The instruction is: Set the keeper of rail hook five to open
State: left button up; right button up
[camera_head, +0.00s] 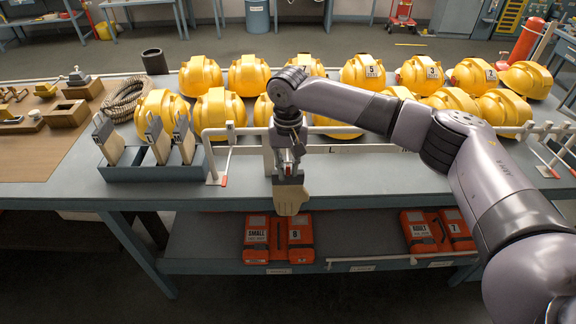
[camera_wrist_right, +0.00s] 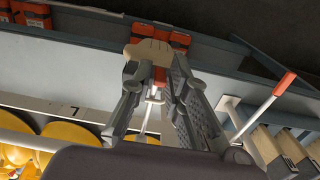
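A white rail (camera_head: 345,149) with posts and hooks runs along the front of the table. White keeper-like levers with red ends stand on it, one at left (camera_head: 222,181) and one at right (camera_head: 527,131). My right gripper (camera_head: 288,176) points down at the rail's front. In the right wrist view its fingers (camera_wrist_right: 156,82) stand either side of a white rod with a red end (camera_wrist_right: 159,76). My left gripper is out of view.
A grey rack (camera_head: 150,173) with several tan-and-grey pieces stands left of the rail. Yellow helmets (camera_head: 215,110) fill the table behind it. Red packs (camera_head: 257,238) lie on the lower shelf. A coiled rope (camera_head: 124,99) and wooden blocks (camera_head: 66,113) are at left.

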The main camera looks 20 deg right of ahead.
grip_shut()
jog(key=shift+s, duration=0.1)
jog(key=t, duration=0.1)
jog(key=s+t+h, duration=0.1)
jog(key=t, duration=0.1)
jog(key=shift+a+f, duration=0.15)
jog(key=shift+s+a+f+t+h+b, duration=0.1)
jog(key=shift+s+f+t+h+b, duration=0.35)
jog(key=shift+t+b, duration=2.1)
jog(key=shift+s+a+f+t+h+b, duration=0.15)
jog(key=shift+f+t+h+b, duration=0.5)
jog(key=shift+t+b, duration=1.85)
jog(key=shift+s+a+f+t+h+b, duration=0.1)
jog(key=shift+s+f+t+h+b, duration=0.8)
jog(key=shift+b, duration=2.85)
jog(key=shift+w+r+t+y, duration=0.3)
jog(key=shift+w+r+t, duration=0.05)
jog(key=shift+w+r, duration=0.2)
